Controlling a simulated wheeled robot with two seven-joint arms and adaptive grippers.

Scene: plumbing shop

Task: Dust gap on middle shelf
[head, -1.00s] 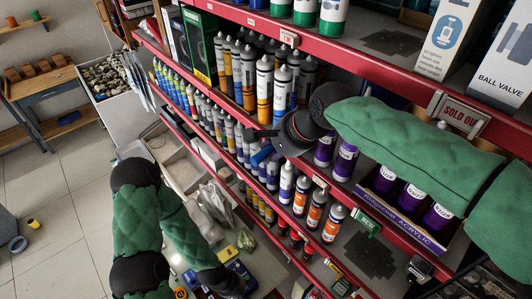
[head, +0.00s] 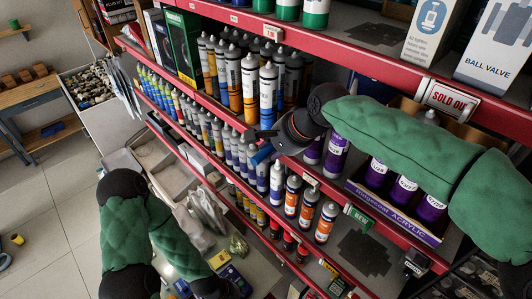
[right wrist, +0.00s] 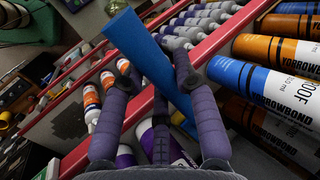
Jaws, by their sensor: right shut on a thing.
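My right gripper (head: 262,138) reaches in front of the middle shelf, between the grey and orange tubes (head: 250,88) and the purple cartridges (head: 334,150). It is shut on a blue flat strip-like tool, which shows best in the right wrist view (right wrist: 137,48) as a long bar slanting between my fingers (right wrist: 158,85). In the head view only a small part of the blue tool (head: 262,154) shows, below the gripper. The gap's shelf surface is mostly hidden by my gripper and forearm. My left gripper (head: 222,289) is low at the bottom edge, its fingers not clear.
A purple acrylic box (head: 395,213) stands right of my right gripper, under my forearm. Dark patches lie on the upper shelf (head: 384,34) and lower shelf (head: 362,252). Red shelf edges (head: 322,182) run close below the gripper.

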